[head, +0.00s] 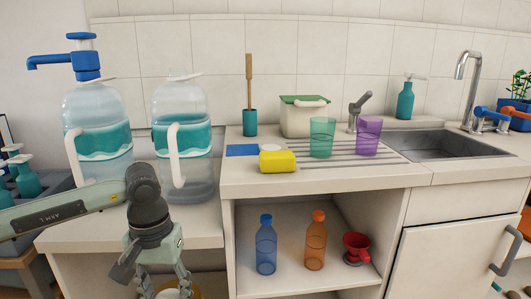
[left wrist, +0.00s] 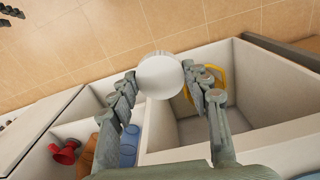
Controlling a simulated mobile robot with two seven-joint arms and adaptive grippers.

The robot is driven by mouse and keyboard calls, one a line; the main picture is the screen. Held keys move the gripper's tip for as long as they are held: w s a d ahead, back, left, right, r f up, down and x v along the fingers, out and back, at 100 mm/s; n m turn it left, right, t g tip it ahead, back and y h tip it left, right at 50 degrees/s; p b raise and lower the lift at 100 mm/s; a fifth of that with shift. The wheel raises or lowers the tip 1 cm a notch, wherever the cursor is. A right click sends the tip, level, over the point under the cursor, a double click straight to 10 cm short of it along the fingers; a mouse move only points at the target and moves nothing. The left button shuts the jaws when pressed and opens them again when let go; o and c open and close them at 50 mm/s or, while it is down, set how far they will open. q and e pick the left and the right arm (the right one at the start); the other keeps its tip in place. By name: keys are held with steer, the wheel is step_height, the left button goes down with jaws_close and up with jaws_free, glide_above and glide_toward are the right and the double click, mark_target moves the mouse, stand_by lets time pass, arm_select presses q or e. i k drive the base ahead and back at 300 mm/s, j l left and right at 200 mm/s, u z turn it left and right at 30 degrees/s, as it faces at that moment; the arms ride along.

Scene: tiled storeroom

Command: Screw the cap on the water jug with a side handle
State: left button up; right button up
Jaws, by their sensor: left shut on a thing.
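A clear water jug (head: 181,110) with a white side handle and teal label stands on the left counter; its top looks pale and has no pump. A second jug (head: 97,120) beside it on the left carries a blue pump. My left gripper (head: 168,290) points down in front of the counter, below the jugs. It is shut on a round white cap (left wrist: 160,76), seen between the fingertips in the left wrist view. In the head view the cap is mostly cut off at the bottom edge. My right gripper is not in view.
A yellow sponge (head: 277,161), a green cup (head: 322,137) and a purple cup (head: 368,135) stand on the right counter. Bottles and a red funnel (head: 356,246) are on the shelf below. A yellow object (left wrist: 215,82) lies in the compartment beyond the cap.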

mark_target(181, 134)
steer(key=u, duration=2.45)
steer(key=k+l, duration=0.4)
steer(key=k, duration=0.15)
steer(key=k+l, duration=0.35)
steer(key=k, duration=0.15)
